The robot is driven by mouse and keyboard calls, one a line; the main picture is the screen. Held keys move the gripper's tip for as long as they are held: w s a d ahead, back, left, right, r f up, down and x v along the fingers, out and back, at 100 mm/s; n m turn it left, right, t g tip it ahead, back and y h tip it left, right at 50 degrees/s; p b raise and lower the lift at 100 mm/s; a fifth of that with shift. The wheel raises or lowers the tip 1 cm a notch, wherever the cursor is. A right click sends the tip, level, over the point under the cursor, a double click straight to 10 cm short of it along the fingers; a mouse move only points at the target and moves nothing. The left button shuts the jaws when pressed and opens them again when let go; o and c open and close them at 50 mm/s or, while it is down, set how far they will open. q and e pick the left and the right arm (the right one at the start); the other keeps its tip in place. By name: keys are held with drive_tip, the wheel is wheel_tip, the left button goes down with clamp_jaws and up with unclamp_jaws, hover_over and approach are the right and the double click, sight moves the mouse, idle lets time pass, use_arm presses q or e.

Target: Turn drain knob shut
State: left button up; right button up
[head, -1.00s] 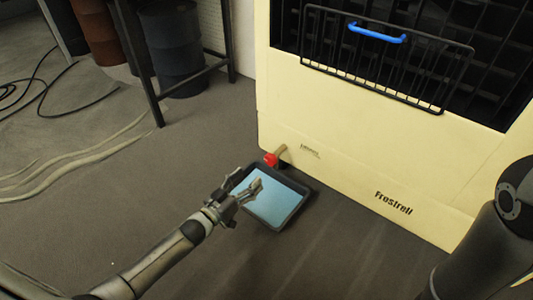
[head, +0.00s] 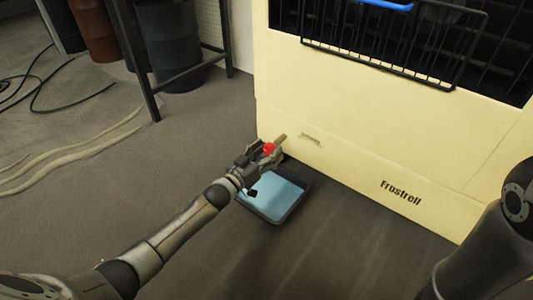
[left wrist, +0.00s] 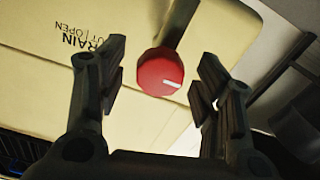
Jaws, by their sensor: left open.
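The red drain knob (head: 269,149) sits on a short tan pipe (head: 280,138) at the lower left of the cream Frostrell cabinet (head: 350,165). In the left wrist view the knob (left wrist: 160,72) shows a white pointer mark aimed to the right. Beside it the cabinet bears printed words that read partly "RAIN" and "UT | OPEN". My left gripper (head: 262,157) is open at the knob, and its fingers (left wrist: 160,85) stand on either side of it with gaps showing. The right gripper is out of view; only part of my right arm shows.
A dark tray (head: 284,218) with blue contents lies on the floor below the knob, partly hidden by my left gripper. A black wire basket (head: 400,45) with a blue handle hangs on the cabinet front. Dark barrels (head: 172,45) and a metal stand (head: 150,107) are at upper left.

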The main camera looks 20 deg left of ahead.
use_arm(q)
drive_tip(key=shift+c, duration=0.4)
drive_tip(key=c, duration=0.9)
drive_tip(key=shift+c, duration=0.2)
